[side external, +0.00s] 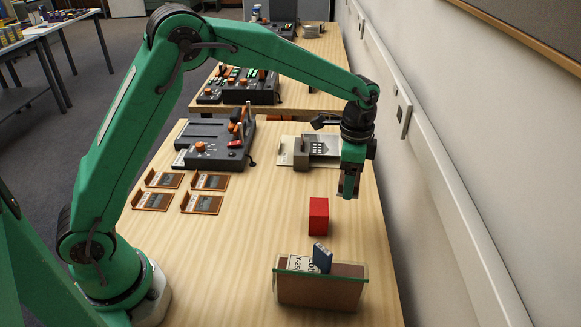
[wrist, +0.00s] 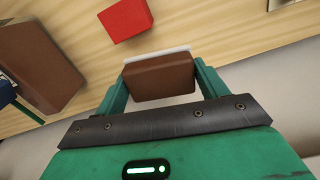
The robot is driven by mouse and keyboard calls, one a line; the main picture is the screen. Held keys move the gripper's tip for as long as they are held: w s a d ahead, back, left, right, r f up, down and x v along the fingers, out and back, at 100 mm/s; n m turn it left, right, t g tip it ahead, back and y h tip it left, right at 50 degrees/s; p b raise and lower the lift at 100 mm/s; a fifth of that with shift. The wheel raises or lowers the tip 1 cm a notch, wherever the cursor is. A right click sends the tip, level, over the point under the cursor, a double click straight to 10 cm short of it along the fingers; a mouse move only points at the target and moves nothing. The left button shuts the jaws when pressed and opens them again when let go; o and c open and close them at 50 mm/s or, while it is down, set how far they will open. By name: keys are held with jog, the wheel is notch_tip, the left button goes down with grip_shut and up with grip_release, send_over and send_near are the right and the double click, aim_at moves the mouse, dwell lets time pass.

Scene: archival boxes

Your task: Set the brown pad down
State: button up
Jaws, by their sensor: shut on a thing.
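A brown pad (wrist: 160,78) with a pale strip along its far edge sits between the two fingers of my gripper (wrist: 158,82) in the wrist view. My gripper is shut on it. In the side view my gripper (side external: 349,184) points down near the right edge of the table, behind the red block, and appears to be above the tabletop. The pad is mostly hidden by the fingers there. I cannot tell its exact height.
A red block (side external: 318,216) stands in front of my gripper. A brown box (side external: 320,291) with upright contents stands nearer the camera. A grey device (side external: 325,146) lies behind my gripper. Flat brown trays (side external: 202,203) lie left. The wall is close on the right.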

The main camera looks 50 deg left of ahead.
jog(key=s+a+n, duration=0.1)
jog(key=s+a, duration=0.5)
jog(key=s, duration=0.2)
jog(key=shift+s+a+n, duration=0.25)
jog(key=shift+s+n, duration=0.05)
jog(key=shift+n, duration=0.1)
send_over(289, 192)
notch_tip(289, 192, down, 7)
jog(key=shift+r, duration=0.1)
jog(key=shift+f, duration=2.05)
jog(key=shift+f, duration=0.1)
jog(key=o, duration=1)
jog(key=shift+c, duration=0.2)
